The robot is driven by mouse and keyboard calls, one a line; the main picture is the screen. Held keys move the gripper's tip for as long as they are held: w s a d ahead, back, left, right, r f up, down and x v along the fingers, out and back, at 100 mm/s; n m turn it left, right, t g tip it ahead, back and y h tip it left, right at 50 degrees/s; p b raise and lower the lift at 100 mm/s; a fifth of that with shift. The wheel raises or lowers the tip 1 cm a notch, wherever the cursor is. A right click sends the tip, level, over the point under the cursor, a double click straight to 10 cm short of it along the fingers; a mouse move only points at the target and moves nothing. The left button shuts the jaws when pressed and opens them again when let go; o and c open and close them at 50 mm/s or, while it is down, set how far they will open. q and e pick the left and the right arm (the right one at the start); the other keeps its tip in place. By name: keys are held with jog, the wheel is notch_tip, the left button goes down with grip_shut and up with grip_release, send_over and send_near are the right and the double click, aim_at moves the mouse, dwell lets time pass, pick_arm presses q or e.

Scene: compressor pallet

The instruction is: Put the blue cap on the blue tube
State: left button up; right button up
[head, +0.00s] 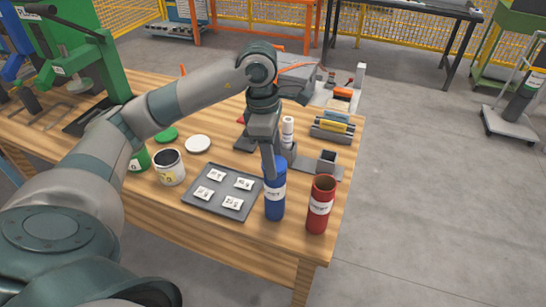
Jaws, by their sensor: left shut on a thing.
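The blue tube (275,206) stands upright near the front right of the wooden table, with a white label around its middle. My left gripper (269,165) points down at the tube's top and is shut on the blue cap (281,165). The cap is at the tube's mouth, partly hidden by the gripper's finger. I cannot tell whether it is seated or just above the rim. My right gripper is not in view.
A red tube (319,207) with an open top stands close to the right of the blue tube. A grey tray (214,207) with several white packets lies to the left. A white jar (170,168), a white lid (198,144) and a green lid (167,135) are further left.

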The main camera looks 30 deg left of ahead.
pick_arm(q)
jog(key=shift+a+f+b, duration=0.3)
jog(key=shift+f+b, duration=0.15)
jog(key=shift+f, duration=0.1)
jog(key=o, duration=1.6)
jog(key=shift+c, duration=0.2)
jog(key=shift+r, duration=0.1)
jog(key=shift+w+d+r+p, duration=0.1)
jog(key=shift+d+r+p, duration=0.15)
jog(key=shift+r+p, duration=0.45)
jog(key=shift+d+r+p, duration=0.25)
jog(key=shift+r, duration=0.85)
jog(key=shift+r+p, duration=1)
jog(key=shift+r, duration=1)
